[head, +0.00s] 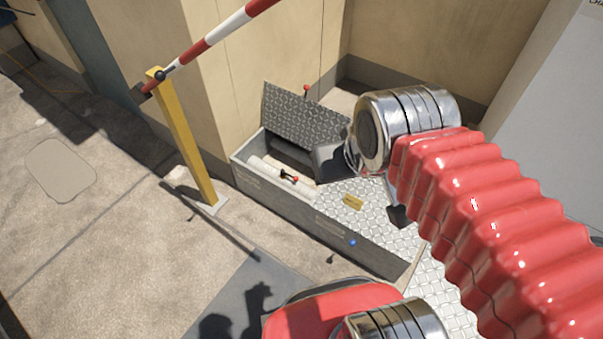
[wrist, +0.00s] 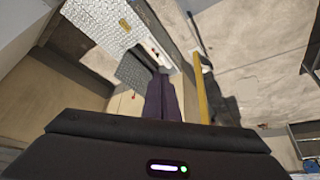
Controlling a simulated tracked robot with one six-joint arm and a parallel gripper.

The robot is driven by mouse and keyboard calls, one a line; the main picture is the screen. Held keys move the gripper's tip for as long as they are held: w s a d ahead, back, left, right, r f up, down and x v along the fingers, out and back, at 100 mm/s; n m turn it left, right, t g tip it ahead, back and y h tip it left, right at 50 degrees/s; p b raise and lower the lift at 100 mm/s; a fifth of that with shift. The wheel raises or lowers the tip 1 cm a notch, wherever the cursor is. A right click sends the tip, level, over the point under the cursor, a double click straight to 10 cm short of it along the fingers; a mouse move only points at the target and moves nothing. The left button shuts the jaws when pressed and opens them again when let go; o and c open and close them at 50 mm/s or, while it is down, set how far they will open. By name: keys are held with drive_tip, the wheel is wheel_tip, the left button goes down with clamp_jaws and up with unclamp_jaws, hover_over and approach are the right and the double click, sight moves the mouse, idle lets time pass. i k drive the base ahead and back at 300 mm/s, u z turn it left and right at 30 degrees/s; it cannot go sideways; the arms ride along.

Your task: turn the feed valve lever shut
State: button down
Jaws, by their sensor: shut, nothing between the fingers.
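The feed valve lever (head: 289,178) is a small dark handle with red ends. It sits on a pale pipe (head: 264,166) inside the open floor trough in the head view. The pipe shows small in the wrist view (wrist: 151,44), where I cannot make out the lever clearly. My gripper (wrist: 162,77) is shut and empty, its dark fingers together in the middle of the wrist view. In the head view, a dark grey part of my arm's end shows just right of the trough opening, partly behind the chrome joint; its fingertips are not clear there.
The raised checker-plate lid (head: 300,117) stands behind the opening, with a red knob (head: 306,88) near its top. A yellow post (head: 186,140) carries a red-and-white barrier bar (head: 220,33) at left. Walls close off the back. Paved ground lies open at left.

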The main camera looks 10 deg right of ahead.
sight(283, 172)
drive_tip(key=z, duration=0.05)
drive_tip(key=k, duration=1.35)
drive_tip(key=u, duration=0.55)
drive_tip(key=i, duration=0.75)
drive_tip(key=u, duration=0.3)
drive_tip(key=i, duration=1.15)
drive_tip(key=z, duration=0.65)
